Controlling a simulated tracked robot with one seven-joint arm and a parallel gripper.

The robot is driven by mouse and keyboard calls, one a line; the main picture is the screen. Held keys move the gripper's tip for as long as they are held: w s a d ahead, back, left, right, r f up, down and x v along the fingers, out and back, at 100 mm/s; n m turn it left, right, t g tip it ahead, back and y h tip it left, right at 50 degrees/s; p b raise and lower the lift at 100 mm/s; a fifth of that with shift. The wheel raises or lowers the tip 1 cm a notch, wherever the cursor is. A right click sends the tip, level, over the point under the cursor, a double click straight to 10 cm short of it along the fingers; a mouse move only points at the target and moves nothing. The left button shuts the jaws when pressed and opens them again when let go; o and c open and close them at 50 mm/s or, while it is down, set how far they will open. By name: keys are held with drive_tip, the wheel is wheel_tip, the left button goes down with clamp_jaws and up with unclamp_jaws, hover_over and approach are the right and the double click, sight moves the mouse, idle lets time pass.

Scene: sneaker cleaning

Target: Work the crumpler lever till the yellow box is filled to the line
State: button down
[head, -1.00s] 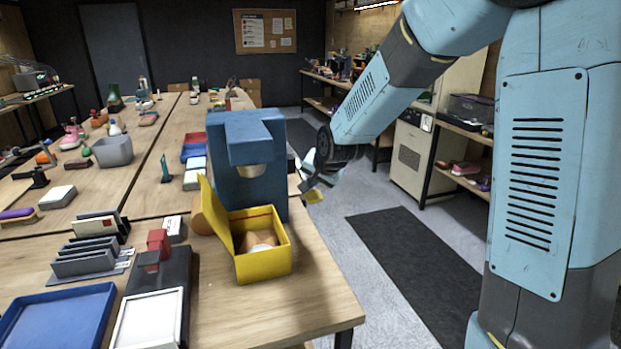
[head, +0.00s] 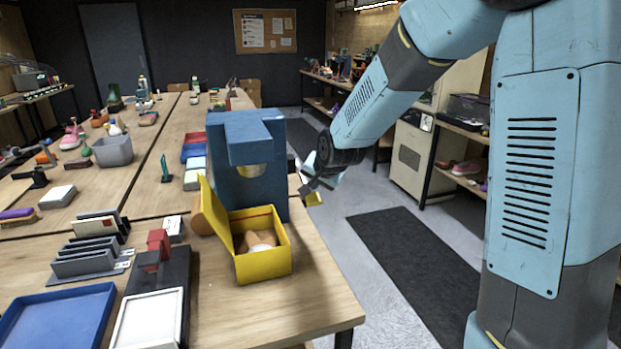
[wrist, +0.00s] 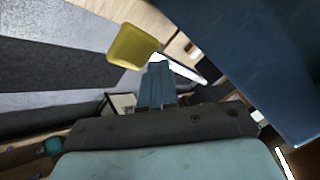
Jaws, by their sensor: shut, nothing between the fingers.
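The crumpler (head: 228,185) is a blue machine at the table's right edge. The yellow box (head: 262,267) stands open in front of it, its lid tilted up on the left. Crumpled brown and white paper (head: 262,240) lies inside, below a reddish line on the inner back wall. A yellow paddle (head: 314,199), seemingly the lever's end, sticks out right of the crumpler; it also shows in the wrist view (wrist: 132,46). My gripper (head: 308,182) is shut and empty beside the paddle. Whether they touch is unclear. The rest of the lever is hidden.
A black stand with a red block (head: 158,242), a white tray (head: 150,318), a blue tray (head: 58,318) and a grey rack (head: 92,255) are left of the box. The floor right of the table is clear, with a dark mat (head: 420,255).

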drive_tip(key=shift+s+f, duration=0.1)
drive_tip(key=shift+f, duration=0.6)
idle(0.9)
drive_tip(key=shift+r, duration=0.1)
idle(0.4)
drive_tip(key=shift+w+r, duration=0.15)
drive_tip(key=shift+r, duration=1.7)
drive_tip(key=shift+w+r, duration=0.1)
drive_tip(key=shift+r, duration=1.7)
drive_tip(key=shift+w+a+r, duration=0.1)
drive_tip(key=shift+w+r, duration=0.05)
drive_tip(key=shift+r, duration=2.35)
drive_tip(key=s+d+r+n+g+h, duration=0.1)
drive_tip(key=s+d+r, duration=0.1)
drive_tip(key=s+d, duration=0.45)
drive_tip(key=s+d+r+n+h, duration=0.1)
drive_tip(key=s+d+r, duration=0.2)
drive_tip(key=s+d, duration=0.4)
drive_tip(key=s+d+f+n, duration=0.1)
drive_tip(key=s+d, duration=0.2)
drive_tip(key=s, duration=0.7)
drive_tip(key=s+d+f+n+g+h, duration=0.1)
drive_tip(key=s+d, duration=0.3)
drive_tip(key=s, duration=0.6)
drive_tip(key=shift+f+n, duration=0.3)
drive_tip(key=shift+f, duration=0.05)
